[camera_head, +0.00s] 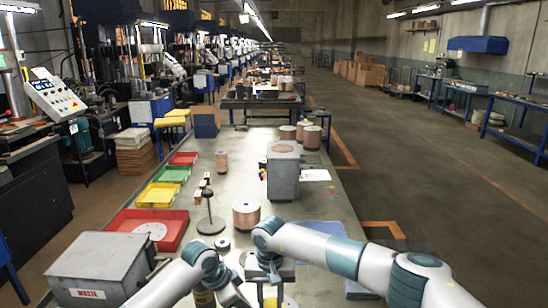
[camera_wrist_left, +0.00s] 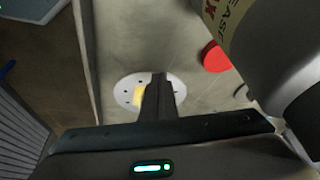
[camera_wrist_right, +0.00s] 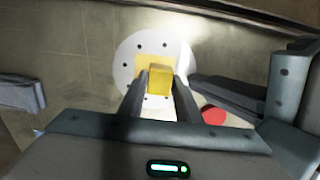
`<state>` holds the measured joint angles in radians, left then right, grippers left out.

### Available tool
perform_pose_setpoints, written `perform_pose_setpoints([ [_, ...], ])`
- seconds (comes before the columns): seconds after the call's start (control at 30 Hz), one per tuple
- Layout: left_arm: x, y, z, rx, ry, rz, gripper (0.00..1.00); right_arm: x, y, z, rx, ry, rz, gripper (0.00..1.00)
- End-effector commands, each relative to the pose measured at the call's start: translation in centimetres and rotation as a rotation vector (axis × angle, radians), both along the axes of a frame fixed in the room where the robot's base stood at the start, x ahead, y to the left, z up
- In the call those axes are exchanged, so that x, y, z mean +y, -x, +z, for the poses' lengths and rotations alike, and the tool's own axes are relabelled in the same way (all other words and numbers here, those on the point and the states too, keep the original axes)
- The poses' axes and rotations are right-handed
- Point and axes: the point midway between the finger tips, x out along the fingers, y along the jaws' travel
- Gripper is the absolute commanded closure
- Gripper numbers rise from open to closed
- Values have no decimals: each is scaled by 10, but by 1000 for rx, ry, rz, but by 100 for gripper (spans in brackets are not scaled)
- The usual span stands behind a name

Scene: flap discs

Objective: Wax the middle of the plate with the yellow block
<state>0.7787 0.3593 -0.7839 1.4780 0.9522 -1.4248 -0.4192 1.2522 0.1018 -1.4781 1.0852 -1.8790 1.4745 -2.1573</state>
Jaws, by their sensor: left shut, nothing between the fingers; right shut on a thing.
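The white round plate with small dark holes lies on the bench in the right wrist view (camera_wrist_right: 128,52) and in the left wrist view (camera_wrist_left: 124,88). A paler yellow patch shows at its middle (camera_wrist_right: 140,64). My right gripper (camera_wrist_right: 160,88) is shut on the yellow block (camera_wrist_right: 160,76), over the plate's middle. I cannot tell whether the block touches the plate. The block shows at the bottom edge of the head view (camera_head: 270,303). My left gripper (camera_wrist_left: 158,80) is shut and empty, with its dark fingers covering part of the plate in its own view.
A labelled can (camera_head: 203,298) stands close to my left gripper. A red disc (camera_wrist_left: 215,57) lies near the plate. A waste box (camera_head: 100,265), coloured trays (camera_head: 172,175), a post on a round base (camera_head: 210,222) and a copper-coloured roll (camera_head: 246,215) stand farther off.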

Motion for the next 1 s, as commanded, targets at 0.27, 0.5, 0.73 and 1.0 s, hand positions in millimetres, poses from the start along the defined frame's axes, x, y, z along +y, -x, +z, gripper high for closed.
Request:
perform_pose_setpoints([
  [0.27, -2, 1, 1, -1, 3, -4, 100, 1, -14, 0, -1, 1, -3, 96],
  [0.5, -1, 0, 0, -1, 2, -2, 100, 2, -31, 0, -1, 1, -2, 96],
  [0.73, -1, 0, 0, 0, 1, -1, 100, 2, -36, 1, -1, 0, -1, 96],
  [1.0, -1, 0, 0, 0, 1, -1, 100, 2, -35, 2, -1, 0, 0, 96],
])
